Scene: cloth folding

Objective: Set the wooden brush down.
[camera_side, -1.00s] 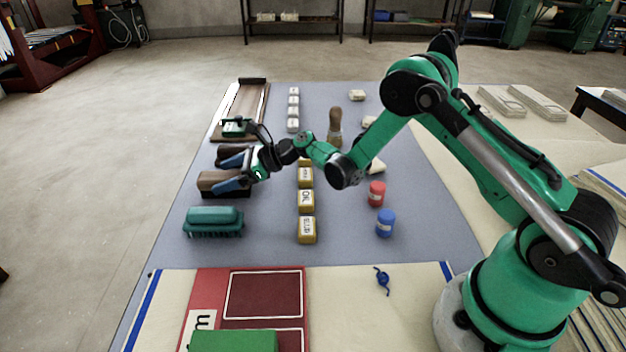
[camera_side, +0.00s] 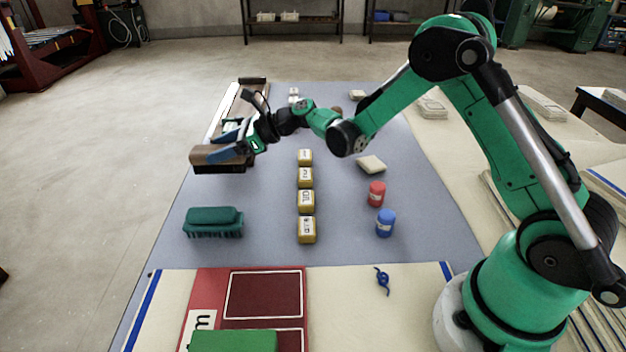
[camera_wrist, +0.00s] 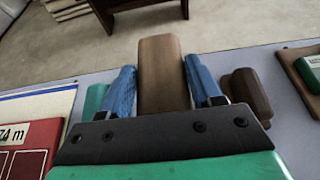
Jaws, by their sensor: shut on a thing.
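The wooden brush (camera_side: 218,154), a brown block with dark bristles below, is raised above the blue-grey mat (camera_side: 265,215). My gripper (camera_side: 224,147) is shut on it, with a blue finger on each side. In the wrist view the brush (camera_wrist: 163,75) sits between the two blue fingers of my gripper (camera_wrist: 163,90). Its near end is hidden by the gripper body.
A teal brush (camera_side: 213,221) lies on the mat nearer the camera. A darker brown brush (camera_wrist: 248,90) lies beside the held one in the wrist view. Yellow blocks (camera_side: 306,202) stand in a row; red (camera_side: 376,193) and blue (camera_side: 385,222) cans stand right of them.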

